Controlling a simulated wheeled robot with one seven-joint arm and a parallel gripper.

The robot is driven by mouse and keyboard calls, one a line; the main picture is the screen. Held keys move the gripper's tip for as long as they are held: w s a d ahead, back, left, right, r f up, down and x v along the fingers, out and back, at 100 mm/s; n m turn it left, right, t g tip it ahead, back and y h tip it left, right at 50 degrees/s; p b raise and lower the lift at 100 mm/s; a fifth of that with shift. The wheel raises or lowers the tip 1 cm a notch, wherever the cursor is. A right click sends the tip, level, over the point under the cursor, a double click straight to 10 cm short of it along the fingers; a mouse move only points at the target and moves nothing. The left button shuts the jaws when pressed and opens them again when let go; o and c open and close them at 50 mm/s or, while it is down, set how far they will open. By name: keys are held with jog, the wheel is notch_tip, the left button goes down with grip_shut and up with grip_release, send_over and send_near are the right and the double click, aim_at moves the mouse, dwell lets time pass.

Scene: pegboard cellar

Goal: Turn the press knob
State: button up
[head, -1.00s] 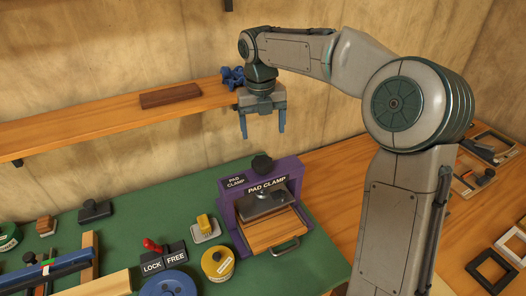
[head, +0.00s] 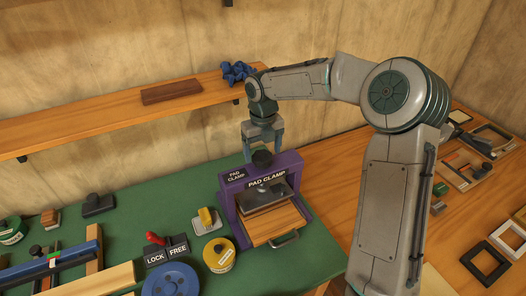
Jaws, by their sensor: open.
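The press is a purple frame (head: 231,196) labelled "PAD CLAMP" standing on the green mat. Its black knob (head: 262,159) sits on top of the frame. A dark pad and a wooden drawer board (head: 272,224) with a metal handle show inside the frame. My gripper (head: 263,150) points down right over the knob, its blue-grey fingers apart. The left finger is beside the knob and the right finger is partly behind or beside it. I cannot tell whether either finger touches it.
A wooden shelf (head: 100,112) with a brown block (head: 171,93) and a blue object (head: 236,72) runs along the wall behind. A red lever (head: 154,238) by LOCK and FREE labels, a yellow tin (head: 219,254) and a blue disc (head: 172,283) stand left of the press.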

jog(key=shift+f, duration=0.7)
jog(key=c, duration=1)
jog(key=shift+m, duration=0.3)
